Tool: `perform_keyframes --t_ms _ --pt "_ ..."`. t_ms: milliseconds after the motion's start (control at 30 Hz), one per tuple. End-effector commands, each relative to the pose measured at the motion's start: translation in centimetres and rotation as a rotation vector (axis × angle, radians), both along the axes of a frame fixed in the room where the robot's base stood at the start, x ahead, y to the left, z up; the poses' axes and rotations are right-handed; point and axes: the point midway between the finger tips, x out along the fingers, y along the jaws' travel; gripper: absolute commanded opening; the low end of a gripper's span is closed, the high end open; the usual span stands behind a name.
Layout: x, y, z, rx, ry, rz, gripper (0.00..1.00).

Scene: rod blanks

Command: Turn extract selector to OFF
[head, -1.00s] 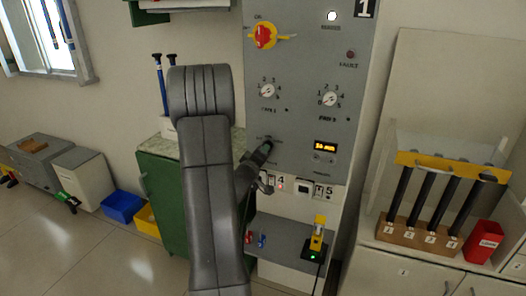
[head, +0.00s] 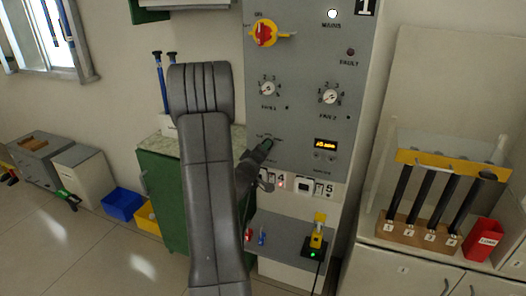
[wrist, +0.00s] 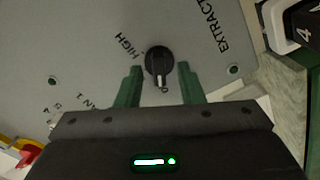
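The extract selector (wrist: 158,62) is a round black knob on the grey panel in the wrist view. Its white pointer mark faces down in the picture, toward my gripper. The word HIGH is at its upper left and EXTRACT is to its right; the label by the pointer is mostly hidden. My gripper (wrist: 159,70) has its green fingers open, one on each side of the knob, with gaps visible. In the head view my gripper (head: 266,146) is at the lower left of the panel and the selector is not clearly visible behind it.
The panel (head: 300,60) also carries a red and yellow switch (head: 265,33), two numbered dials (head: 267,89) and a lit display (head: 325,144). Numbered sockets sit just below my gripper. A yellow device (head: 318,232) stands on the lower shelf. A rod rack (head: 420,235) is at right.

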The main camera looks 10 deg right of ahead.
Motion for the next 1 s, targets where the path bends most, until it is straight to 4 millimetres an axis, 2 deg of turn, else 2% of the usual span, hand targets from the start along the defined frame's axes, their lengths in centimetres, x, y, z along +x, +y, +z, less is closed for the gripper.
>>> perform_keyframes --t_ms 167,500,700,1000 --pt "-1.2 0.9 0.0 0.0 -0.002 0.001 0.35" --pt "-7.5 5.2 -0.2 0.001 0.0 0.004 0.35" --pt "-10.3 7.0 -0.1 0.0 0.001 0.003 0.35" --pt "-11.5 7.7 0.0 -0.001 0.001 0.0 0.35"
